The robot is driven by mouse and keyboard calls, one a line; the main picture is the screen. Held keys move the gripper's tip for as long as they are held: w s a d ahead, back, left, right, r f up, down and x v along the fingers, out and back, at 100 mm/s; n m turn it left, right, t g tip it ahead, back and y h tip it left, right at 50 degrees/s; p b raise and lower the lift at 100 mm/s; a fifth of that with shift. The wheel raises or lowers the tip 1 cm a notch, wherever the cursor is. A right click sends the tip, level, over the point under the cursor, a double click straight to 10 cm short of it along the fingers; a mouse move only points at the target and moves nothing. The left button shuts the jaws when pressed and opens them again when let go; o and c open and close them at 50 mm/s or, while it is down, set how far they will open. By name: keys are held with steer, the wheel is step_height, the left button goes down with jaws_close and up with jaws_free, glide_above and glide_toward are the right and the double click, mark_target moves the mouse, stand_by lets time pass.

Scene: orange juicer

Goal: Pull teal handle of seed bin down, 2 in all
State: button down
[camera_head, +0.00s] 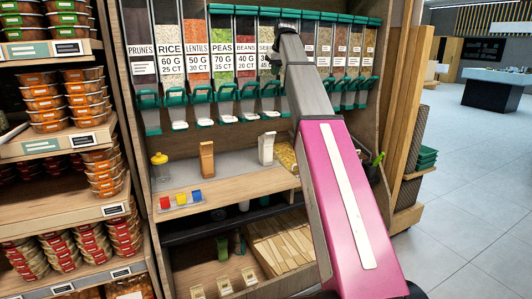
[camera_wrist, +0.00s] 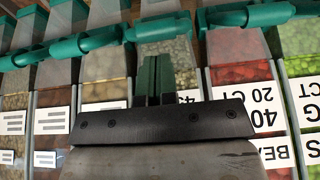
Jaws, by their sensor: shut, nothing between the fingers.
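The seed bin (camera_head: 265,42) is a clear dispenser in the upper row, right of the beans bin (camera_head: 245,45). My arm covers part of its right side. Its teal handle (camera_head: 270,89) sits at the bottom of the bin. In the wrist view, which is upside down, the pale seed bin contents (camera_wrist: 182,55) show behind my fingers and the teal handle (camera_wrist: 165,26) is beyond the fingertips. My gripper (camera_wrist: 154,60) is shut and empty, its green fingers together in front of the bin. The gap between fingertips and handle is hard to judge.
Neighbouring bins with teal handles stand close on both sides, including peas (camera_head: 220,48). Stacked food tubs (camera_head: 45,103) fill the left rack. Open floor (camera_head: 470,170) lies right.

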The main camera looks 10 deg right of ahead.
steer(key=shift+f, duration=0.2)
stand_by(0.4)
steer(key=shift+f, duration=1)
steer(key=shift+s+f, duration=0.1)
steer(key=shift+f, duration=1.85)
steer(key=shift+s+f, duration=0.15)
steer(key=shift+s, duration=0.05)
steer(key=shift+s+d, duration=0.1)
